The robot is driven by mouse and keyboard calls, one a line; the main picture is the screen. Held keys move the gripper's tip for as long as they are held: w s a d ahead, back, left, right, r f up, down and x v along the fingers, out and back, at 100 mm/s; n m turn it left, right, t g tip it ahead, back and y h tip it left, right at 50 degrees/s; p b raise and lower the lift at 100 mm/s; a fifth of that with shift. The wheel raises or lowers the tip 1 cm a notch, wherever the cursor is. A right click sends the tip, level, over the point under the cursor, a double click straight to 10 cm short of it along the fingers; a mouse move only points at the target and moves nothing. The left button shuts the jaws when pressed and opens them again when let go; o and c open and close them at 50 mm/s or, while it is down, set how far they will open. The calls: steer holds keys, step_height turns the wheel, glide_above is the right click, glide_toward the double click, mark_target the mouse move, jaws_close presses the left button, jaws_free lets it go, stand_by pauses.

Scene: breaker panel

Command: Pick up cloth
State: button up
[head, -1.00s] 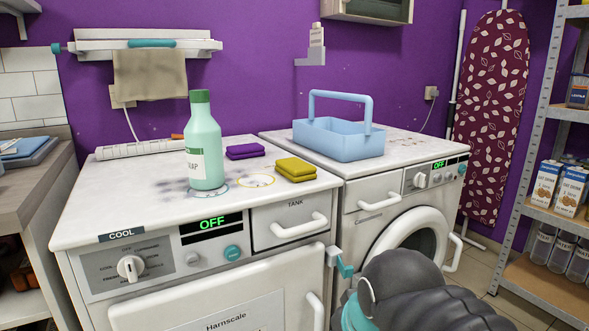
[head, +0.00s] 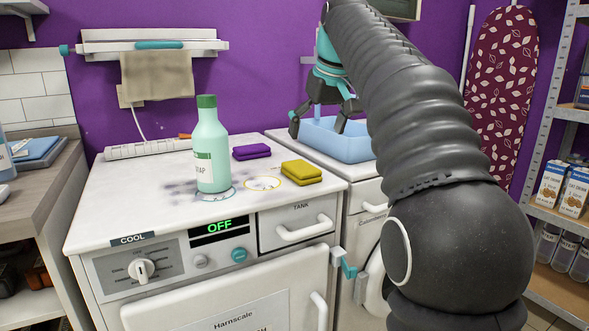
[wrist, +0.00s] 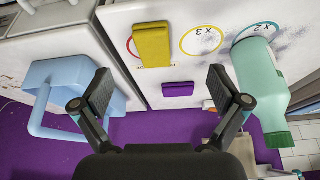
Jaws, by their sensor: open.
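A folded yellow cloth (head: 301,173) lies on the white top of the left machine, near its right edge. A folded purple cloth (head: 251,152) lies behind it. In the wrist view the yellow cloth (wrist: 152,46) and the purple cloth (wrist: 178,89) show between and beyond my fingers. A beige cloth (head: 157,76) hangs from the wall rack. My gripper (head: 317,128) is open and empty, above and to the right of the folded cloths, near the blue basket. In the wrist view, my gripper (wrist: 160,90) has its fingers spread wide with nothing between them.
A green soap bottle (head: 212,150) stands upright left of the folded cloths. A blue handled basket (head: 345,147) sits on the right machine, partly hidden by my arm.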

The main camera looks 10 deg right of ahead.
glide_toward(301, 166)
steer(key=shift+n, duration=0.4)
steer(key=x, duration=0.9)
steer(key=shift+w+f+p, duration=0.1)
steer(key=shift+p, duration=0.2)
steer(key=c, duration=1.2)
